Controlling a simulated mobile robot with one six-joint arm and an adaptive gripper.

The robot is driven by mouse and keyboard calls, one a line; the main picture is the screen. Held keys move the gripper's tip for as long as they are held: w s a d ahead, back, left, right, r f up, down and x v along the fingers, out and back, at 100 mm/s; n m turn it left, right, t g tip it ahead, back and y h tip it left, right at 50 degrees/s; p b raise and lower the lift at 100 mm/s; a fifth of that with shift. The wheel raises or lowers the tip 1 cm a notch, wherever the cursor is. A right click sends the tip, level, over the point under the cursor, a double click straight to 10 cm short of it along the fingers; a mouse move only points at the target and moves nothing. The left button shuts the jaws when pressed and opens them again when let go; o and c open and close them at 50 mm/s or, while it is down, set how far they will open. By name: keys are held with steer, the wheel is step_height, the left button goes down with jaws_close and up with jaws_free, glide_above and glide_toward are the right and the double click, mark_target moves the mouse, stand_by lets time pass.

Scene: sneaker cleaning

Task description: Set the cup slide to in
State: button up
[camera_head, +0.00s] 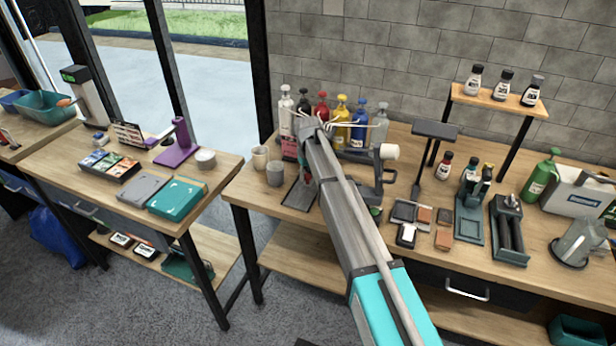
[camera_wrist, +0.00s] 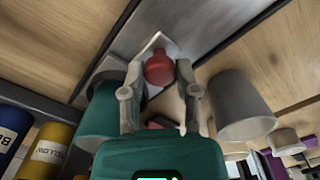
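The cup slide shows in the wrist view as a red round knob (camera_wrist: 159,69) on a pale plate, set on a long grey metal track (camera_wrist: 205,25). My gripper (camera_wrist: 160,80) has its two grey fingers apart, one on each side of the knob, with small gaps visible. I cannot tell whether either finger touches it. In the head view the grey track (camera_head: 298,196) lies on the bench, left of my arm. My arm hides most of the slide and my gripper there.
A grey cup (camera_wrist: 242,105) stands right of my fingers in the wrist view; a teal cylinder (camera_wrist: 103,115) is close on the left. In the head view, two cups (camera_head: 260,157) (camera_head: 275,173) stand left of the track. Several bottles (camera_head: 341,122) line the wall behind.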

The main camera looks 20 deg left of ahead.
steer(key=o, duration=0.3)
steer(key=shift+o, duration=0.2)
